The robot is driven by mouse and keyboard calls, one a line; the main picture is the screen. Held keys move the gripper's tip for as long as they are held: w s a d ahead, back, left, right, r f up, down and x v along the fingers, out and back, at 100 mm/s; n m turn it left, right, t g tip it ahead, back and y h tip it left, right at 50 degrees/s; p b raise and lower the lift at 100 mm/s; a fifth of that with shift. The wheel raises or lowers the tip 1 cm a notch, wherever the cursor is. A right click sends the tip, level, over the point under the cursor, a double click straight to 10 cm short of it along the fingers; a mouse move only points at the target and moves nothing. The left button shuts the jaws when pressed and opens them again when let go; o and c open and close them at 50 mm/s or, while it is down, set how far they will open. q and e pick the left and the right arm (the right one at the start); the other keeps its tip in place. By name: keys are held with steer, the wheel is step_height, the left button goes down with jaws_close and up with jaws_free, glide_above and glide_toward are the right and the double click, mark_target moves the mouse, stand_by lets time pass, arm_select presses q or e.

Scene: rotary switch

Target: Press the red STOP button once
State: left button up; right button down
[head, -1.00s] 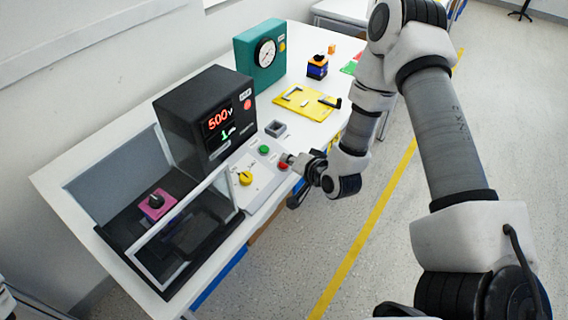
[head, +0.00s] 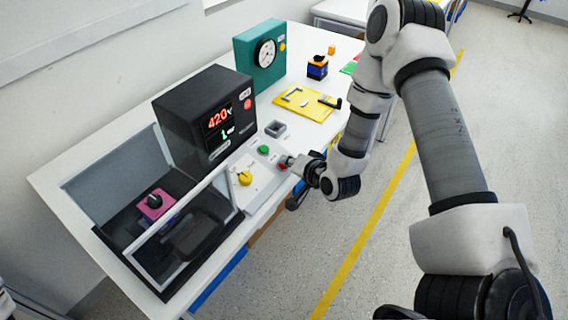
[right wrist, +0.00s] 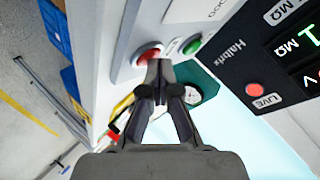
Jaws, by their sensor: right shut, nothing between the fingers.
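The red STOP button (head: 282,168) sits at the right end of the white sloped control panel in the head view, partly hidden by my right gripper. My right gripper (head: 289,161) is shut and empty, with its fingertips at the button. In the right wrist view the red button (right wrist: 148,54) shows just beyond the closed fingertips (right wrist: 160,68), which overlap its lower edge. I cannot tell whether they touch it. My left gripper is not in view.
The black tester (head: 206,118) stands behind the panel, its red display reading about 420. A clear-walled test box (head: 165,262) holding a pink block (head: 155,203) is at the left. A yellow plate (head: 307,103) and a teal gauge (head: 259,57) are at the back.

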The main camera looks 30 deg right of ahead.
steer(key=shift+s+d+r+p, duration=0.1)
steer(key=shift+s+r+p, duration=0.15)
steer(key=shift+r+p, duration=0.5)
steer(key=r+p, duration=0.1)
steer(key=s+r+p, duration=0.1)
steer(key=r+p, duration=0.2)
steer(key=shift+s+d+r, duration=0.25)
steer(key=shift+d+r, duration=0.05)
steer(key=shift+r, duration=0.1)
stand_by(0.4)
